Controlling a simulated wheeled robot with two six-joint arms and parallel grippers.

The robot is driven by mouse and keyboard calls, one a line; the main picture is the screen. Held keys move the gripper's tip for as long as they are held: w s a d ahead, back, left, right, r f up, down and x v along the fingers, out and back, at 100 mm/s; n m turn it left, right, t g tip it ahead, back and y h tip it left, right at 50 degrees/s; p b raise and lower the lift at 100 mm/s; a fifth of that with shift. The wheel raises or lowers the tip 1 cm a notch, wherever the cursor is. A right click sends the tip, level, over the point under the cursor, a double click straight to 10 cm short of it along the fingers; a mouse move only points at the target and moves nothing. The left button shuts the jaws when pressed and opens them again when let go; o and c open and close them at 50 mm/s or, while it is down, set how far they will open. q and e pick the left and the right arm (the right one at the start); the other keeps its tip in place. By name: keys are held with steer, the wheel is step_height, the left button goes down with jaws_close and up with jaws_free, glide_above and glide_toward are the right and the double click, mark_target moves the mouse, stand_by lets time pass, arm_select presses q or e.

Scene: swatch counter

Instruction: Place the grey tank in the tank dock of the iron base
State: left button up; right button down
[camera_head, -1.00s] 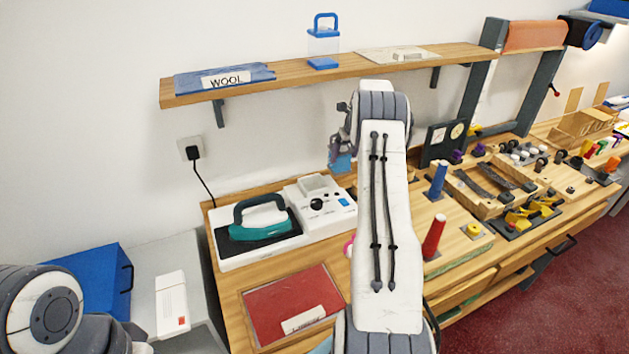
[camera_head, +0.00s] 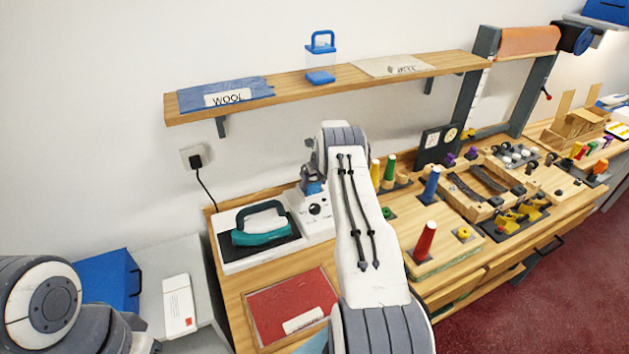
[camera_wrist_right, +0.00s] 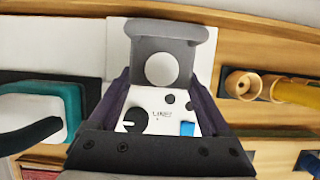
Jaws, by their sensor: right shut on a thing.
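The iron base (camera_head: 232,262) is white and stands on the wooden counter. A teal iron (camera_head: 262,236) rests on its dark pad. Its control panel (camera_head: 318,209), with black knobs and a blue button, is partly hidden by my right arm. My right gripper (camera_head: 312,182) is low over the panel's back part. In the right wrist view the gripper (camera_wrist_right: 167,82) is shut on the grey tank (camera_wrist_right: 170,32), which has a pale round spot. The tank covers the dock area, so I cannot tell whether it is seated. My left gripper is out of view.
A wall shelf (camera_head: 290,88) above holds a clear blue-handled tank (camera_head: 320,60) and folded cloths. Green, yellow, blue and red cones (camera_head: 425,242) stand to the right of my arm. A red folder (camera_head: 290,305) lies in front of the base.

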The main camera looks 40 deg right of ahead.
jaws_free()
